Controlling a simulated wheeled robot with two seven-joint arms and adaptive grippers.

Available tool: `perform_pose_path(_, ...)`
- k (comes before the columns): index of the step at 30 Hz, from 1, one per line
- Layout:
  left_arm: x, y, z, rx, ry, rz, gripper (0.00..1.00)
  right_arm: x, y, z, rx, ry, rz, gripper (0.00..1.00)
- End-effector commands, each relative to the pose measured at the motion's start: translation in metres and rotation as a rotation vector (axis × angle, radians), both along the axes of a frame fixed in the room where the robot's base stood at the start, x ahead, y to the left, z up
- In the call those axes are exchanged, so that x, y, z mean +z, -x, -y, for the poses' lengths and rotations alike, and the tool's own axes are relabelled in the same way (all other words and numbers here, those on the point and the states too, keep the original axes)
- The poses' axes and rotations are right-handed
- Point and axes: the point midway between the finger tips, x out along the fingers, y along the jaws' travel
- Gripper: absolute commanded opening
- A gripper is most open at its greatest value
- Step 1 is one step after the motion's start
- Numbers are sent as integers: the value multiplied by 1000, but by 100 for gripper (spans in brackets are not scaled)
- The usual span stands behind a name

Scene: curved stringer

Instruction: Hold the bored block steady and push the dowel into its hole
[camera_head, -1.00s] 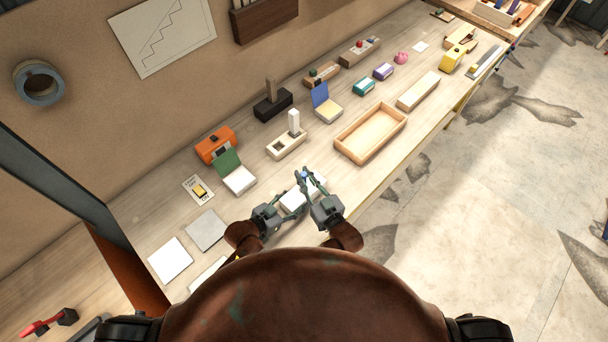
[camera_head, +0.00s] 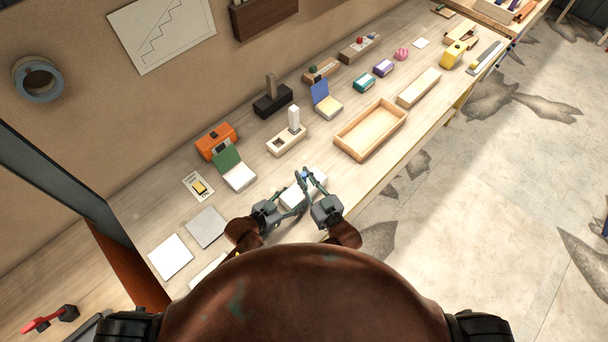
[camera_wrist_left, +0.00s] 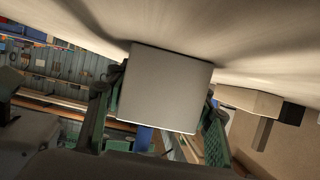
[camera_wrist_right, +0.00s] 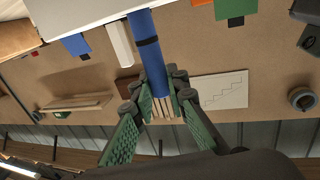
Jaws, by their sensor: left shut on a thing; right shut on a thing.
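The bored block is pale and smooth-sided (camera_head: 291,201), near the front edge of the bench. My left gripper (camera_wrist_left: 165,95) is shut on the block (camera_wrist_left: 166,82), with one finger on each side. My right gripper (camera_wrist_right: 160,92) is shut on the blue dowel (camera_wrist_right: 146,38), which has a black band. In the right wrist view the dowel reaches from the fingers up to the block's edge (camera_wrist_right: 80,12). In the head view only a bit of the dowel (camera_head: 305,175) shows between the fingers. The hole is hidden, so I cannot tell whether the dowel's end is in it.
An empty wooden tray (camera_head: 371,131) lies to the right. A cream block with a white peg (camera_head: 287,140) and a green-lidded box (camera_head: 239,176) stand behind my grippers. Flat grey (camera_head: 206,228) and white (camera_head: 171,257) squares lie to the left.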

Motion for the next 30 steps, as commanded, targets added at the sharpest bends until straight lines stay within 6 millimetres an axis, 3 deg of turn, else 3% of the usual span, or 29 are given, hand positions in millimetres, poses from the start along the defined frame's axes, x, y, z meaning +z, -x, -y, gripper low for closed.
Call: perform_pose_path(30,0,0,0,0,-1,-1,14,-24,0,0,0,-1,1,0)
